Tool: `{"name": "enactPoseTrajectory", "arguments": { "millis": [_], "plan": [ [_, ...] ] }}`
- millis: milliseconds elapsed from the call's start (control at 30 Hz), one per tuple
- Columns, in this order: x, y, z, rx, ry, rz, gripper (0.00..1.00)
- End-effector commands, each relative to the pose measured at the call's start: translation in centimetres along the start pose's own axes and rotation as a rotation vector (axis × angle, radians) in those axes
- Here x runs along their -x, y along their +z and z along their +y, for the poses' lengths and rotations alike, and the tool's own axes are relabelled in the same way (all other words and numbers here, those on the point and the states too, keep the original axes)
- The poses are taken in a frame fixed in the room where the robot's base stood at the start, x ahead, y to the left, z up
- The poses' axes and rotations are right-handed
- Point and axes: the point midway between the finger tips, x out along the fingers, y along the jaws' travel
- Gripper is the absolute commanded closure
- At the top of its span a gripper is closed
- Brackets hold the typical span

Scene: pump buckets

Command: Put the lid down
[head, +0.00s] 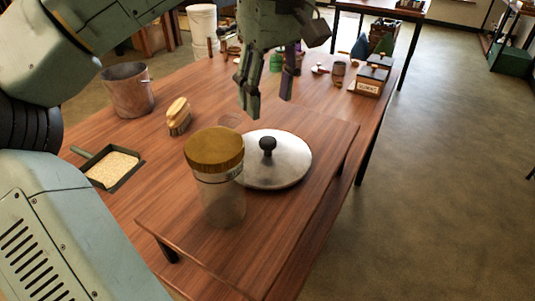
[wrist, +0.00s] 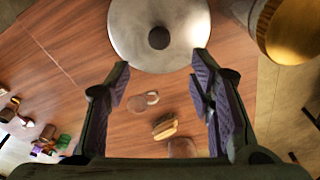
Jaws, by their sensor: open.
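A round grey metal lid (head: 275,162) with a black knob (head: 267,145) lies on the raised wooden board, just behind and right of a jar. The lid also shows at the top of the wrist view (wrist: 160,45), with its knob (wrist: 158,38) upward. My gripper (head: 267,108) is above the board, behind the lid in the head view. In the wrist view, my gripper (wrist: 160,68) has its fingers wide apart with nothing between them. The lid appears apart from the fingers.
A jar with a gold cap (head: 215,165) stands beside the lid; its cap shows in the wrist view (wrist: 292,30). A brush (head: 178,116), a dustpan (head: 113,168) and a metal bucket (head: 128,90) are to the left. Boxes (head: 372,78) stand at the far end.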

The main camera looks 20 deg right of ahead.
Motion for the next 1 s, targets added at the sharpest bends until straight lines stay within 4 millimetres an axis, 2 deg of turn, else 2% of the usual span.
{"name": "enactPoseTrajectory", "arguments": {
  "millis": [100,200,467,700,800,1000],
  "plan": [
    [-2.3,0.1,0.0,-0.004,0.0,-0.005,0.51],
    [-3.6,0.1,0.0,-0.003,0.001,-0.005,0.51],
    [-5.6,0.5,0.1,-0.005,0.003,-0.005,0.51],
    [-8.9,1.0,0.0,-0.001,0.003,-0.005,0.51],
    [-9.6,1.0,0.0,-0.001,0.003,-0.004,0.51],
    [-9.8,1.0,0.1,-0.001,0.004,-0.003,0.51]
  ]
}}
